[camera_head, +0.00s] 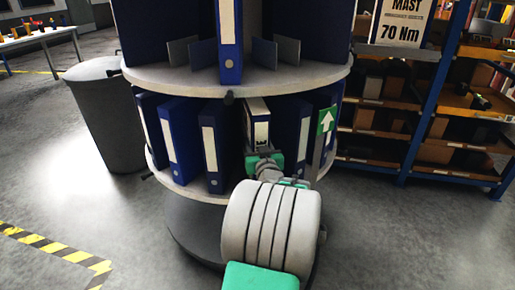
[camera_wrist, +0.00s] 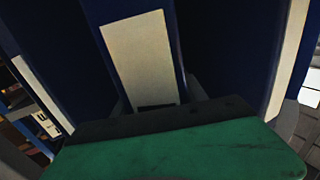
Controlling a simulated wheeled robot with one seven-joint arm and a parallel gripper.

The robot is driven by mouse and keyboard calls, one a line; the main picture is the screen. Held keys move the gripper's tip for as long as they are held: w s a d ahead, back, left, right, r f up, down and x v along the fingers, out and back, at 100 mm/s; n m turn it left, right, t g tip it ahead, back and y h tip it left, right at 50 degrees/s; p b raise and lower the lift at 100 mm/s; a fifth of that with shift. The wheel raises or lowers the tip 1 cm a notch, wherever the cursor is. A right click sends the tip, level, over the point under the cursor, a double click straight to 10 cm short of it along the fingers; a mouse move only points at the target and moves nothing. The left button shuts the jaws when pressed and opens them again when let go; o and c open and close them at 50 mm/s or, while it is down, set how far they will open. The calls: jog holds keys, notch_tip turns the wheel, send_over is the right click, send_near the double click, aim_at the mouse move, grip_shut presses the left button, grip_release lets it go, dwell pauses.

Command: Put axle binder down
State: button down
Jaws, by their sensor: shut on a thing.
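My gripper (camera_head: 264,158) is at the front of the lower tier of a round binder carousel (camera_head: 187,192). It is shut on the axle binder (camera_head: 258,128), a blue binder with a pale label on its spine. The binder stands upright in a gap between other blue binders. My wrist and gripper hide its lower end, so I cannot tell whether it touches the shelf. In the wrist view the binder (camera_wrist: 138,58) rises straight ahead, beyond the green and dark gripper body.
Neighbouring blue binders stand left (camera_head: 212,150) and right (camera_head: 300,130), the latter beside a green arrow sign (camera_head: 326,120). The upper tier (camera_head: 285,80) overhangs closely above. A grey bin (camera_head: 105,115) stands left, a blue-framed rack (camera_head: 425,110) right. Floor at left is clear.

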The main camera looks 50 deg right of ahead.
jog(key=shift+f, duration=0.5)
jog(key=c, duration=0.6)
grip_release()
jog(key=shift+f, duration=0.15)
